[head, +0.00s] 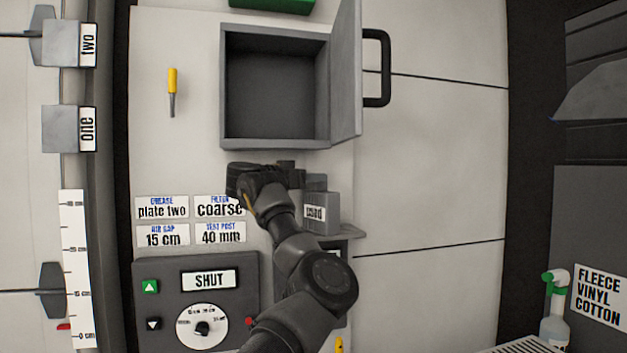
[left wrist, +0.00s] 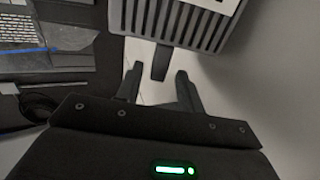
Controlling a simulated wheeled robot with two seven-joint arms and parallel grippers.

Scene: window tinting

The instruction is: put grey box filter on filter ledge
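A small grey box (head: 322,212) with a white label, its word hard to read, stands right of the "coarse" card in the head view. It may be the grey box filter. In the left wrist view a grey slatted box (left wrist: 185,22) with a white label shows at the top, and a dark tab (left wrist: 160,62) sticks out from it. My left gripper (head: 262,178) is below the open cabinet, close to the small box. Its fingers (left wrist: 160,70) are apart, with the tab just beyond and between the tips. I cannot identify the filter ledge for certain. My right gripper is not in view.
A grey cabinet (head: 226,90) stands open, its door (head: 346,75) swung right. A yellow-handled screwdriver (head: 172,92) lies left of it. Instruction cards (head: 162,208) and a control panel (head: 180,273) reading "SHUT" are below. A spray bottle (head: 554,325) stands lower right.

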